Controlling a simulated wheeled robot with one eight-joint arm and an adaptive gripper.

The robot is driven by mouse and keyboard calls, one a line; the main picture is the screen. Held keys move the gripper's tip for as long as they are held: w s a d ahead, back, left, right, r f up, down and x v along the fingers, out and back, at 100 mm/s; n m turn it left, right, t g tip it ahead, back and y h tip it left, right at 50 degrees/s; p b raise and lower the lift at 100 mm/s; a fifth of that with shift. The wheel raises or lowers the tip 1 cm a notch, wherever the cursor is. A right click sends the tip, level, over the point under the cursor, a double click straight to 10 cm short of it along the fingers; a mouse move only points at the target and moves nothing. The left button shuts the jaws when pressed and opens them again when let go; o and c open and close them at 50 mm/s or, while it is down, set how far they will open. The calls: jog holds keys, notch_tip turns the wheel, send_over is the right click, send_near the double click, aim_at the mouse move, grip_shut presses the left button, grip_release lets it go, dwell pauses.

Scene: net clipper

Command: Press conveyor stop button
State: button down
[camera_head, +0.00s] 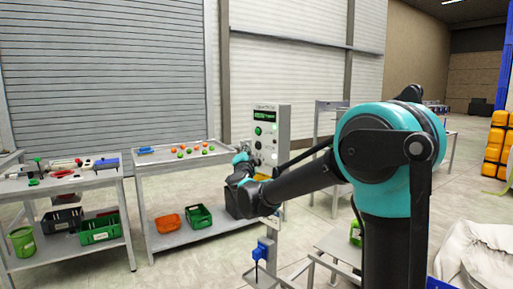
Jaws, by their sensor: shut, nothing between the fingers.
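The conveyor control box (284,122) is a grey upright panel near the middle of the head camera view. It has a lit green display (266,115) at the top and a green button (258,130) below it. Small dark controls sit lower on its face. I cannot make out a red stop button; my arm covers part of the lower panel. A yellow patch (262,177) shows at the panel's lower edge. My gripper (240,178) is at the lower left of the panel, small and dark, and looks shut and empty. I cannot tell whether it touches the panel.
A grey table with small orange and green balls (183,153) stands left of the panel, with orange (168,223) and green (198,216) bins on its lower shelf. Another table (60,187) holds tools further left. Orange containers (496,145) stand far right. Some floor is clear.

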aim_at(254, 142)
jog(key=shift+w+d, duration=0.65)
jog(key=shift+w, duration=0.05)
dwell(1.0)
jog(key=shift+w+d, duration=0.3)
jog(key=shift+w+d, duration=0.3)
jog(key=shift+w, duration=0.05)
dwell(0.9)
jog(key=shift+s, duration=0.1)
jog(key=shift+s+a, duration=0.6)
jog(key=shift+a, duration=0.1)
jog(key=s+a, duration=0.3)
jog(key=shift+s+a, duration=0.1)
jog(key=shift+s, duration=0.2)
dwell(0.4)
